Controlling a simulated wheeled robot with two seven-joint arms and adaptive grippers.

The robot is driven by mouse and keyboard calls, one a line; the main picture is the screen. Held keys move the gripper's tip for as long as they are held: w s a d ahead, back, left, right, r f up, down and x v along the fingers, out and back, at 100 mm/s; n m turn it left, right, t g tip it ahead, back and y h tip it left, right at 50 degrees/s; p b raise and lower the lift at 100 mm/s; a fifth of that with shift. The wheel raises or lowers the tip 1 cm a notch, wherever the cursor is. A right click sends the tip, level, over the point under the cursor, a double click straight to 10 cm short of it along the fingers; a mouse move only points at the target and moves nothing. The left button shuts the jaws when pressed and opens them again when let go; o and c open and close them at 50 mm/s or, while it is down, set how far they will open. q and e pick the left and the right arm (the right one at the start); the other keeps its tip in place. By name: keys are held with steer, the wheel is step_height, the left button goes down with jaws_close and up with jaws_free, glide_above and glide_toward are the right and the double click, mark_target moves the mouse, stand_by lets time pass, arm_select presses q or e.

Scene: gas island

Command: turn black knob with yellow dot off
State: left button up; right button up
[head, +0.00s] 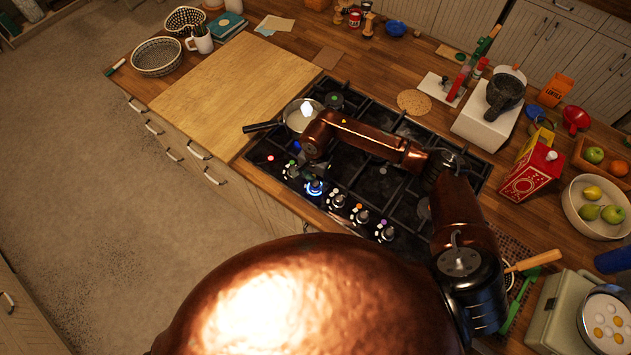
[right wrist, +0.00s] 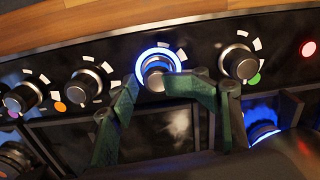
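Several black knobs with silver faces line the stove's front panel. One knob (right wrist: 157,70) has a glowing blue ring; it also shows lit in the head view (head: 315,187). No yellow dot shows clearly; the area beneath the lit knob is partly covered by my fingers. Neighbouring knobs have a green dot (right wrist: 254,79) and an orange dot (right wrist: 60,107). My right gripper (right wrist: 157,92) is open, its green fingertips apart at the two lower sides of the lit knob. I cannot tell whether they touch it. My left gripper is not in view.
A pan (head: 302,115) sits on the stove beside my right arm, its handle pointing left. A blue flame (right wrist: 262,130) burns near the gripper. A red light (right wrist: 308,49) glows on the panel. A wooden board (head: 235,85) lies left of the stove.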

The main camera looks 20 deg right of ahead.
step_height(320, 180, up, 12)
stand_by(0.5)
